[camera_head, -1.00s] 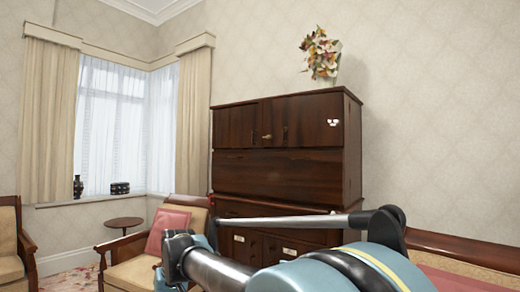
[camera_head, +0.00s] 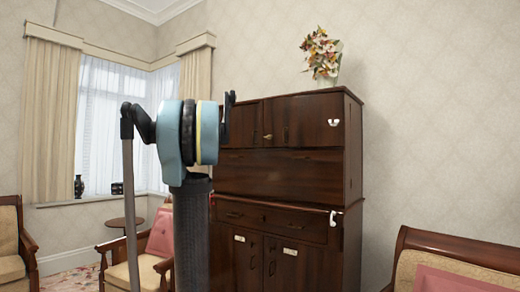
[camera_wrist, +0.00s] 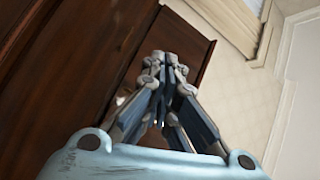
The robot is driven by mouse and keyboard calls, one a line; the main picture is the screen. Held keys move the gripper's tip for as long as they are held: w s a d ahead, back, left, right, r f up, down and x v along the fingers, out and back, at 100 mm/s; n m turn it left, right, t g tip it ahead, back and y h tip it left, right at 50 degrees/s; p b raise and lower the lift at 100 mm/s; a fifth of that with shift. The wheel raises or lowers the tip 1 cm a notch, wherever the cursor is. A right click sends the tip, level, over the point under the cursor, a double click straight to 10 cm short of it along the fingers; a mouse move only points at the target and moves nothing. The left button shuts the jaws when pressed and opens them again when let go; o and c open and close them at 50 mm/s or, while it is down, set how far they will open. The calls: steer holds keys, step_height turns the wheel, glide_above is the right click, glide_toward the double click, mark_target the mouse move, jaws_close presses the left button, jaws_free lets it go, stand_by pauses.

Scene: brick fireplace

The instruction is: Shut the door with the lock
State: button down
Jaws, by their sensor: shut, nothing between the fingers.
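A dark wood cabinet (camera_head: 278,165) stands against the wall in the head view. Its upper doors (camera_head: 308,117) carry a small brass-coloured lock or key (camera_head: 268,137) near the middle. My raised arm hides the left part of the upper doors, so I cannot tell how far that side stands open. In the wrist view my gripper (camera_wrist: 170,62) is shut and empty, in front of or beside a dark wood panel (camera_wrist: 60,75). A small pale or brassy bit (camera_wrist: 121,99) shows behind the fingers. Contact with the wood cannot be told.
A vase of flowers (camera_head: 322,55) stands on the cabinet. Below are drawers (camera_head: 270,216) and lower doors (camera_head: 285,268) with white labels. An armchair with a pink cushion (camera_head: 160,235) stands left, a wooden-framed seat (camera_head: 440,250) right. Bare wall (camera_head: 440,130) is right of the cabinet.

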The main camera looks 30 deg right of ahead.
steer(key=d+r+m+g+h, duration=0.3)
steer(key=d+m+h, duration=0.25)
steer(key=d, duration=0.65)
steer(key=m+g+h, duration=0.2)
steer(key=m+g, duration=0.3)
steer(key=m, duration=0.1)
glide_toward(265, 145)
steer(key=x, duration=0.6)
steer(key=shift+w+f, duration=0.1)
